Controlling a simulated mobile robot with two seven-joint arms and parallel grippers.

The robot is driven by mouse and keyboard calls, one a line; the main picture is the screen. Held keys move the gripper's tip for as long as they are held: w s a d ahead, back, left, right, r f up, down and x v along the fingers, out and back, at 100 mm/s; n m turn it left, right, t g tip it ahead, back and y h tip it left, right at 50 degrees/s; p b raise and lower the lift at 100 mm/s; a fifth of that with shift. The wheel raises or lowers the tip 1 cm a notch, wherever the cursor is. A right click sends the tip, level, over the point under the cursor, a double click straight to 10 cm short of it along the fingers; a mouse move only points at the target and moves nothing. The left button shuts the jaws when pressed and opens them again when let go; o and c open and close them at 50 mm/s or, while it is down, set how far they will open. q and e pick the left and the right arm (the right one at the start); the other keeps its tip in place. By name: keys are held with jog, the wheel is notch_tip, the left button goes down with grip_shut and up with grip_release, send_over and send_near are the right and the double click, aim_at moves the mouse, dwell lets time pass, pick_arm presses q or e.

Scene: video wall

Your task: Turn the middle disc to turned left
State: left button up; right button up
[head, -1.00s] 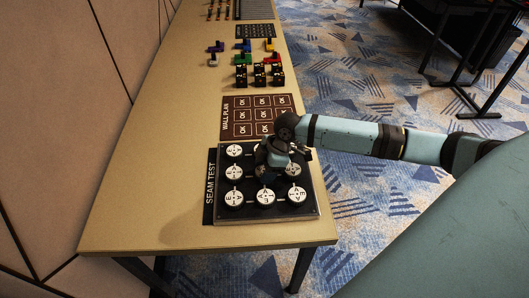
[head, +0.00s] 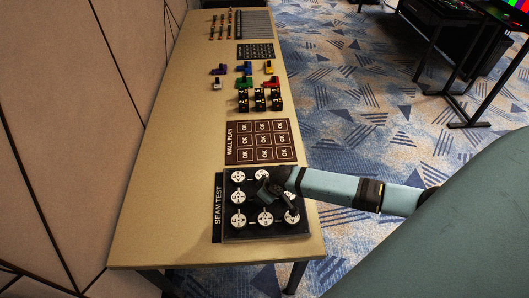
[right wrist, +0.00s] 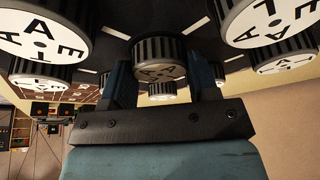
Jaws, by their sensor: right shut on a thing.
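The seam test board (head: 298,229) is black and lies at the near end of the table, with several white-topped, ribbed discs in rows. My right gripper (head: 264,194) is over the board's middle and hides the middle disc in the head view. In the right wrist view the middle disc (right wrist: 160,72) sits between the two fingers of my right gripper (right wrist: 163,85), which is shut on it. Letters and marks show on its white top, but its exact turn is hard to read. My left gripper is not in view.
Neighbouring discs stand close around the gripper, such as one at the front left (head: 238,218). Behind the board lies the wall plan card (head: 235,158) with OK squares. Black blocks (head: 259,105) and coloured pieces stand farther back. The table's (head: 170,200) left side is bare.

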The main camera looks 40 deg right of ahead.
jog(key=shift+m+h+p, duration=0.3)
jog(key=shift+m+p, duration=0.4)
jog(key=o, duration=0.9)
jog(key=shift+r, duration=0.1)
jog(key=v, duration=1.3)
jog(key=shift+s+r, duration=0.25)
